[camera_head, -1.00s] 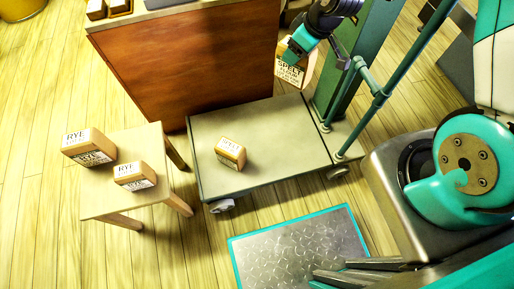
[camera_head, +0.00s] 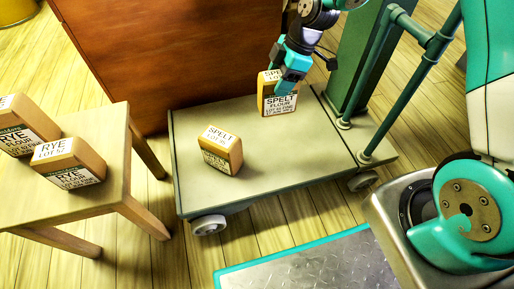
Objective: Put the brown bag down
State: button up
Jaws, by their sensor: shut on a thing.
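My gripper (camera_head: 289,80) is shut on a brown bag (camera_head: 278,104) with a white label reading "SPELT FLOUR". It holds the bag upright by its top, at the back right part of the low wheeled cart's deck (camera_head: 290,150). The bag's lower edge looks close to the deck; I cannot tell whether it touches. A second, smaller-looking brown spelt bag (camera_head: 221,151) stands on the deck to the left and nearer.
Two brown rye bags (camera_head: 70,164) (camera_head: 22,128) stand on a wooden stool (camera_head: 90,197) at the left. A brown wooden panel (camera_head: 170,60) rises behind the cart. A green post and rails (camera_head: 405,70) stand at its right. The deck's front is clear.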

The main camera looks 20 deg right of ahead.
jog(key=shift+a+f+n+b, duration=0.15)
jog(key=shift+f+n+b, duration=0.25)
jog(key=shift+f, duration=0.5)
notch_tip(320, 180, down, 20)
jog(key=b, duration=1)
jog(key=shift+r, duration=0.2)
jog(key=shift+f, duration=0.15)
jog(key=o, duration=1.3)
jog(key=shift+c, duration=0.2)
